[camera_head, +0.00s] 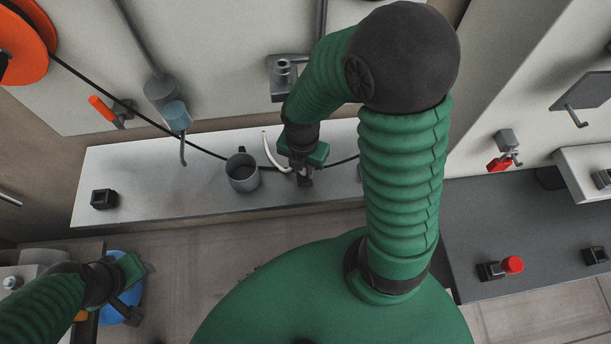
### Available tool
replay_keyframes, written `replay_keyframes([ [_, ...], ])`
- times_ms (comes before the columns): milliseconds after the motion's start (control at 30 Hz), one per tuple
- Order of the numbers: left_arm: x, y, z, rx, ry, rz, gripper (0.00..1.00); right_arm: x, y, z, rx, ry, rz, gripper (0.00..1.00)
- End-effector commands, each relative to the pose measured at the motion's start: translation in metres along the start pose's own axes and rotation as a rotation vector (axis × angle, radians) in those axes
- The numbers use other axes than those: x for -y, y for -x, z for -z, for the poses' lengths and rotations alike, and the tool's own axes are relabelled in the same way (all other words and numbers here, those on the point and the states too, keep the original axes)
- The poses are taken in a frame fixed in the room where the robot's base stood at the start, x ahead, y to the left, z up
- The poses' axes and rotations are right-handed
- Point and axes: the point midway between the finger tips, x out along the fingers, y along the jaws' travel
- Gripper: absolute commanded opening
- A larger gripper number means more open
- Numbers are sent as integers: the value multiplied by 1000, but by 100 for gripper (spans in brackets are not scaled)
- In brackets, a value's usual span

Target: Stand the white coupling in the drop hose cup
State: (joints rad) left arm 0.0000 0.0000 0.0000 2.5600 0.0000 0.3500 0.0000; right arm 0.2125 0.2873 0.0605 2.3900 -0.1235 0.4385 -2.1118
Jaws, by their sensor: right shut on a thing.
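My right gripper (304,178) points down over the white shelf, to the right of the grey cup. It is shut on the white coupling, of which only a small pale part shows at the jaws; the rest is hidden. The grey cup (243,178) stands upright and open on the shelf, apart from the gripper. My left gripper (138,290) is at the lower left, over a blue round thing (120,305); its jaws are too unclear to read.
The white shelf (140,170) carries a black block (104,198) at its left end. A black cable crosses behind the cup from an orange reel (25,45). A grey-blue fitting (177,115) with a bent tube hangs left of the cup. The shelf's left part is mostly clear.

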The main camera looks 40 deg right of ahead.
Motion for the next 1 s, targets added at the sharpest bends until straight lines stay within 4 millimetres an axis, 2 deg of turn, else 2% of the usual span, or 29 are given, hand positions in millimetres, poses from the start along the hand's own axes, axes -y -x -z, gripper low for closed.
replay_keyframes([
  [533, 0, -6, -1, 0, 0, 0, 41, 0, -9, 0, 0, -1, 0, 0],
  [567, 0, -5, -1, 0, 0, 0, 41, 0, -9, 0, 0, -1, 0, 24],
  [733, 0, -5, -1, 0, 0, 0, 41, 0, -8, 0, -1, 0, 0, 47],
  [1000, 0, -5, -1, 0, 0, 0, 41, 0, -8, 1, -1, 0, 0, 48],
])
